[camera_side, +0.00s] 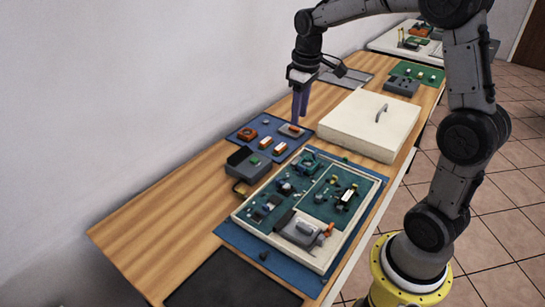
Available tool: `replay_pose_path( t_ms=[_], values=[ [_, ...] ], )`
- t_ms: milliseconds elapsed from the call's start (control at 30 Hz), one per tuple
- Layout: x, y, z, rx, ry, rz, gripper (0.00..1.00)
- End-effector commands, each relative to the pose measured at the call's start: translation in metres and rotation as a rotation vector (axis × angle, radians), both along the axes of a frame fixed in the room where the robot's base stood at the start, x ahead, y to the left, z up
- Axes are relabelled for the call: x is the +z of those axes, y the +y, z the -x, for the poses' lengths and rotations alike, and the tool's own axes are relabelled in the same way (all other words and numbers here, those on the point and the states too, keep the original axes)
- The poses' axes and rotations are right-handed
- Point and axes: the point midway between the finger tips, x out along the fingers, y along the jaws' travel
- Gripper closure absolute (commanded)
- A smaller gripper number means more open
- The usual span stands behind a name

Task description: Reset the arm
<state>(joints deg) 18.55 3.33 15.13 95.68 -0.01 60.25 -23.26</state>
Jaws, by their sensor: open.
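My gripper (300,108) points down over the far end of the blue mat (238,135), close to the small parts there. Its purple fingers are seen nearly edge-on, with nothing visible held between them. I cannot tell whether the fingertips touch the grey and orange part (292,130) below them. A white-framed tray (240,221) with green circuit boards (335,205), small components and a grey block (300,230) lies on a second blue mat (235,240). No separate cable tangle can be made out at this size.
A white lidded box (350,122) with a handle stands right of my gripper. A dark grey device (248,164) sits left of the tray. A black pad (230,285) lies at the near end. The wooden table (165,215) is bare at left. A wall runs along its far side.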

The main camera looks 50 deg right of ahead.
Motion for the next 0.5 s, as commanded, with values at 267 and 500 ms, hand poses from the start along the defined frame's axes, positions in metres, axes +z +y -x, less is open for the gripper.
replay_pose_path(
  t_ms=[267,500],
  values=[
    [0.075,0.075,0.071,0.103,-0.21,0.04,0.59],
    [0.08,0.116,0.155,0.097,-0.365,0.016,0.59]
  ],
)
